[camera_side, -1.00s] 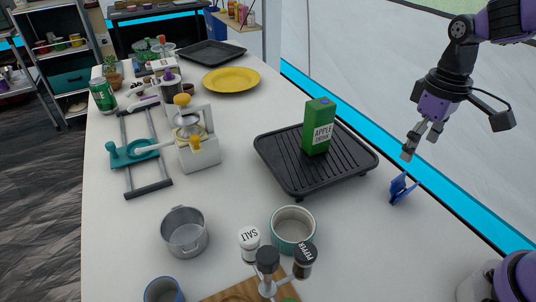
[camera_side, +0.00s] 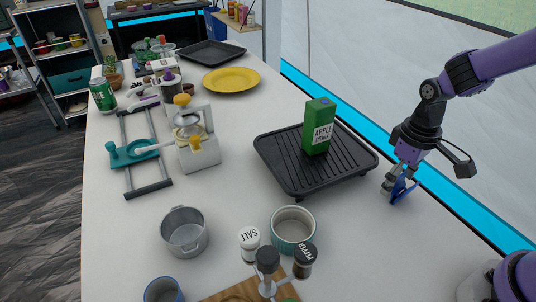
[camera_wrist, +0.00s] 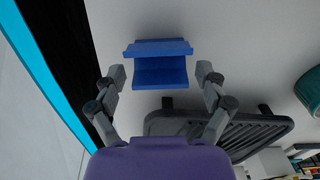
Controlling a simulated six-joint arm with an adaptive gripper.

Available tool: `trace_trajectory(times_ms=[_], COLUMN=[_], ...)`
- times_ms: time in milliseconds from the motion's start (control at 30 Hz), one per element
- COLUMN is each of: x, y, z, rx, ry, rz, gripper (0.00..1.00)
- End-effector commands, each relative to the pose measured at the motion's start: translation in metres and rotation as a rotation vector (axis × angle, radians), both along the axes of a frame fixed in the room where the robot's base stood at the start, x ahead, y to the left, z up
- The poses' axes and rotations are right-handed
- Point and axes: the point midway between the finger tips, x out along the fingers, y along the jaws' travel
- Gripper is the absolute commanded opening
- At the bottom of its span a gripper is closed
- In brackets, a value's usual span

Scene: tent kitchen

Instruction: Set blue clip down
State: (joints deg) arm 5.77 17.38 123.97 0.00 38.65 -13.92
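The blue clip (camera_side: 401,190) stands on the white table to the right of the black grill tray. In the wrist view the clip (camera_wrist: 160,72) lies between and slightly beyond my two fingertips, with a gap on each side. My gripper (camera_side: 395,184) is low over the table at the clip, and its fingers partly cover it in the side view. In the wrist view my gripper (camera_wrist: 160,80) is open, its fingers spread to either side of the clip without visible contact.
The black grill tray (camera_side: 280,160) holds a green apple drink carton (camera_side: 318,128) just left of my gripper. A teal-rimmed bowl (camera_side: 292,230) and salt (camera_side: 249,243) and pepper (camera_side: 305,260) shakers stand nearer the front. The tent wall (camera_side: 400,60) runs close along the right table edge.

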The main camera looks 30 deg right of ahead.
Motion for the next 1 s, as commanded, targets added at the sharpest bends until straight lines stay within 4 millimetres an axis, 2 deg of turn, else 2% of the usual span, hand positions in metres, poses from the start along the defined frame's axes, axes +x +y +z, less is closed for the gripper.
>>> trace_trajectory(times_ms=[33, 100, 133, 267, 300, 633, 767, 867, 1000], x=[0.000, 0.000, 0.000, 0.000, 0.000, 0.001, 0.001, 0.001, -0.012], y=[0.000, 0.000, 0.000, 0.000, 0.000, 0.000, 0.000, 0.000, 0.028], z=[0.000, 0.000, 0.000, 0.000, 0.000, 0.007, 0.022, 0.041, 0.059], rx=[0.000, 0.000, 0.000, 0.000, 0.000, 0.000, 0.000, -0.001, 0.000], ry=[0.000, 0.000, 0.000, 0.000, 0.000, -0.002, -0.005, -0.007, -0.005], rz=[0.000, 0.000, 0.000, 0.000, 0.000, 0.000, 0.000, 0.000, 0.011], gripper=[0.63, 0.48, 0.45, 0.43, 0.39, 0.39, 0.39, 0.39, 0.39])
